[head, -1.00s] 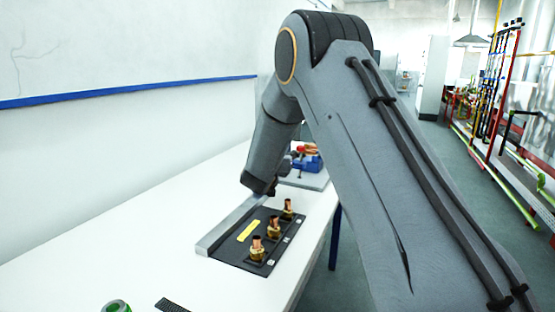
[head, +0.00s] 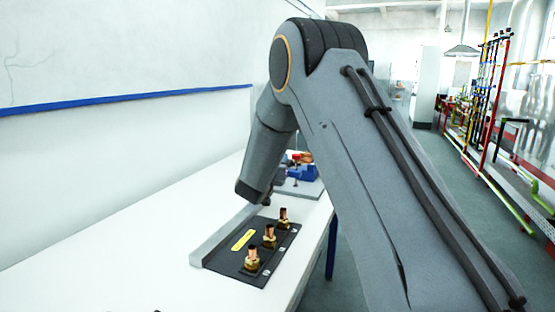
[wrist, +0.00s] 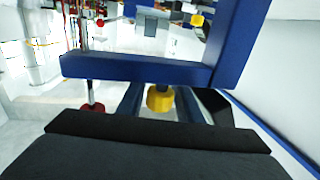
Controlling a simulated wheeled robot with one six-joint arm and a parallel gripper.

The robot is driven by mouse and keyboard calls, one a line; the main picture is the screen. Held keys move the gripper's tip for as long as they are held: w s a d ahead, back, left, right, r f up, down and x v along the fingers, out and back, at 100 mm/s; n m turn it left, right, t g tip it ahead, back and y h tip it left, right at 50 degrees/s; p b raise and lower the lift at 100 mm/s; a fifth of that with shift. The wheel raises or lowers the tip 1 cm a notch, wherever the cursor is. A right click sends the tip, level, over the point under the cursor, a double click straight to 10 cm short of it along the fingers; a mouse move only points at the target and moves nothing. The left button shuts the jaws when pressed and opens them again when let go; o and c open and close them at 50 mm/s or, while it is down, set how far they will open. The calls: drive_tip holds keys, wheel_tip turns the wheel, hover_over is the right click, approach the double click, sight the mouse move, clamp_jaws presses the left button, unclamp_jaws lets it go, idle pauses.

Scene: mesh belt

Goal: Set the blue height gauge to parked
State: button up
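In the wrist view a blue frame (wrist: 140,69) with a flat beam and an upright post (wrist: 240,40) is close in front of me; it looks like the blue height gauge. A yellow knob (wrist: 160,98) shows below its beam and a red knob (wrist: 93,107) hangs at the left. The dark body of my wrist fills the bottom of that view. In the head view a blue device (head: 302,173) stands on the bench beyond my wrist, partly hidden by my arm.
A black plate (head: 247,262) with several brass and copper fittings (head: 252,259) and a yellow strip (head: 243,240) lies on the white bench (head: 120,262). A grey rail runs along its left. The wall is at the left; pipe racks (head: 490,100) stand at the right.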

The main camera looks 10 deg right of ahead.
drive_tip(key=b+v, duration=0.1)
drive_tip(key=v, duration=0.5)
drive_tip(key=shift+s, duration=0.25)
drive_tip(key=shift+a, duration=0.1)
